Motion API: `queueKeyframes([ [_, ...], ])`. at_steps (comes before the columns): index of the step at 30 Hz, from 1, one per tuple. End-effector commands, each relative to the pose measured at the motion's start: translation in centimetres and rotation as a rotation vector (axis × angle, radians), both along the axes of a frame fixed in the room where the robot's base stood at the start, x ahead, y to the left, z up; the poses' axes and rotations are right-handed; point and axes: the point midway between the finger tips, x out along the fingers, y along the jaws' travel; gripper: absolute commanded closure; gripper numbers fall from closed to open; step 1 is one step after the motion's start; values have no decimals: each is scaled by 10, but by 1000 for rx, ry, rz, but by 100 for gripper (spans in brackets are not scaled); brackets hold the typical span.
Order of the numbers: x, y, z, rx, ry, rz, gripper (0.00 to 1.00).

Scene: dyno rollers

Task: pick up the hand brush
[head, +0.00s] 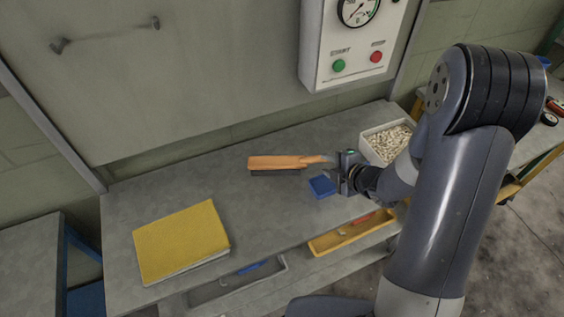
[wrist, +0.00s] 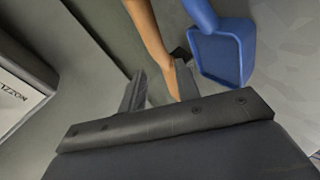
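The hand brush (head: 283,162) lies on the grey bench top in the head view. It has an orange-brown wooden body and dark bristles below, with its narrow handle pointing right. My gripper (head: 337,168) is at the handle end. In the wrist view the brush handle (wrist: 150,35) runs down between the two fingers of my gripper (wrist: 162,88). The handle lies close to the right finger, with a gap to the left finger, so the fingers look open around it. The handle's very tip is partly hidden by the gripper.
A blue dustpan (head: 321,186), also in the wrist view (wrist: 222,52), lies close beside the gripper. A white tray of small pieces (head: 366,148) stands behind it. A yellow binder (head: 181,242) lies at left. A control box (head: 322,68) with buttons hangs above the bench.

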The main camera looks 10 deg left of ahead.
Motion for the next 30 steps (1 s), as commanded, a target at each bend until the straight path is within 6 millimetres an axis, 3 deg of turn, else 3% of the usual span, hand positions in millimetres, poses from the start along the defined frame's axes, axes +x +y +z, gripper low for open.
queueKeyframes([
  [18, 32, 34, -28, -1, 2, -1, 69],
  [30, 36, 38, -32, -1, 1, -2, 72],
])
